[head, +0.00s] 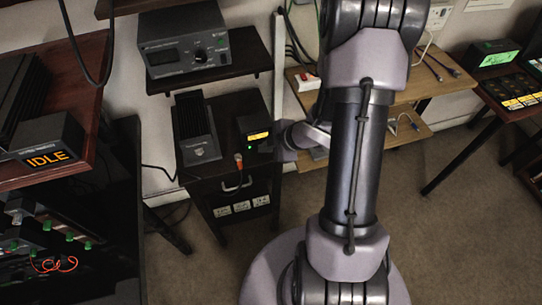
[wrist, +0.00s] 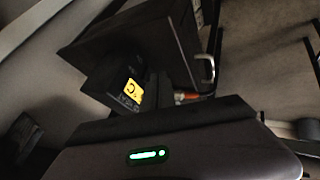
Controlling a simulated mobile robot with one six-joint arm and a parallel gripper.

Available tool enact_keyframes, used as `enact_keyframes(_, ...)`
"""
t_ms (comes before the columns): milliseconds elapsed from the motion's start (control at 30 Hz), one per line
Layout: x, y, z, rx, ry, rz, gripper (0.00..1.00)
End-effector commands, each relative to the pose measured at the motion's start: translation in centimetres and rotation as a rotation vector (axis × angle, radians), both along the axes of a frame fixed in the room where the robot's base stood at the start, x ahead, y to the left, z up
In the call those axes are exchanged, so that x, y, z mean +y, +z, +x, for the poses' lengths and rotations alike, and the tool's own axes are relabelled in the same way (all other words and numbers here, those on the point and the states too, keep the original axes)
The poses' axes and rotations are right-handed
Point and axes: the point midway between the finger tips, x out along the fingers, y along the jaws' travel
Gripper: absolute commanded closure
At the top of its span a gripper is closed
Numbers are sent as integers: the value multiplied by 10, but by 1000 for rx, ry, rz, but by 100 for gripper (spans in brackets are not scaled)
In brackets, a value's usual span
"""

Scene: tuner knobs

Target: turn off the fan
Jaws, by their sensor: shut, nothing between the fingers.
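I cannot pick out a fan for certain in either view. A small black box (head: 252,127) with a lit yellow display and a green light stands on the dark cabinet, left of my wrist. In the wrist view the box (wrist: 103,82) is tilted, and its yellow display shows a "C" with lettering like "HEAT" beside it. My gripper's dark fingers (wrist: 158,90) are shut and empty, close to the box's display side; I cannot tell whether they touch it. In the head view my fingers are not clearly visible.
A black finned unit (head: 196,127) and an orange-tipped cable (head: 238,158) are on the cabinet top (head: 205,172). A grey instrument with a knob (head: 184,47) sits on the shelf above. An "IDLE" display (head: 46,158) is at left. Wooden shelves (head: 425,85) stand at right; carpet is clear.

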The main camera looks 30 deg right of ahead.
Motion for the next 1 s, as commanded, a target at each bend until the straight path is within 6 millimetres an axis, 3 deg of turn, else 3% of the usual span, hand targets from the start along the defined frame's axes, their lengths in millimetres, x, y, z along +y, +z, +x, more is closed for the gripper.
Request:
enact_keyframes(400, -2, 2, 5, 2, 1, 0, 100)
enact_keyframes(567, -3, 12, 10, 40, 3, 13, 100)
enact_keyframes(767, -3, 3, 11, 46, 1, 15, 100)
enact_keyframes(1000, -3, 10, 11, 46, 1, 15, 100)
